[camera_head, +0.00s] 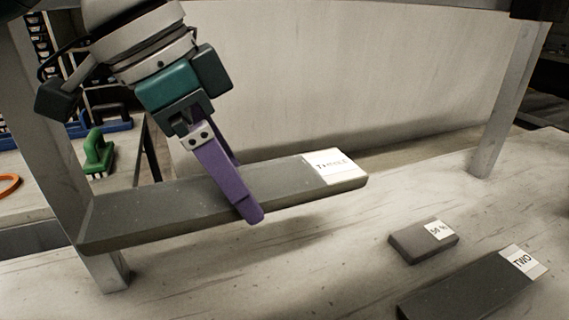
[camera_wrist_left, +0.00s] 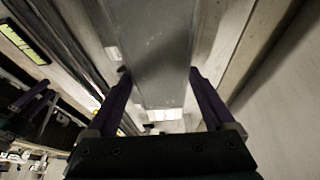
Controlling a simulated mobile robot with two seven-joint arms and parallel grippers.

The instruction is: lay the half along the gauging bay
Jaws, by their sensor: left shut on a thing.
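A long grey bar (camera_head: 190,208) with a white label (camera_head: 335,166) at its right end lies across the head view. The label's print is too blurred to read surely. My left gripper (camera_head: 246,200) is shut on the bar near its middle, its near purple finger down over the front edge. In the left wrist view the purple fingers (camera_wrist_left: 158,75) stand on either side of the grey bar (camera_wrist_left: 150,45). The bar appears held above the pale table. I cannot tell which surface is the gauging bay. My right gripper is not in view.
A small grey block (camera_head: 418,246) with a white label and a larger dark block (camera_head: 460,295) labelled TWO lie on the table (camera_head: 330,275) at right. Grey posts stand at left (camera_head: 62,120) and right (camera_head: 505,100). A green-handled tool (camera_head: 98,152) lies at far left.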

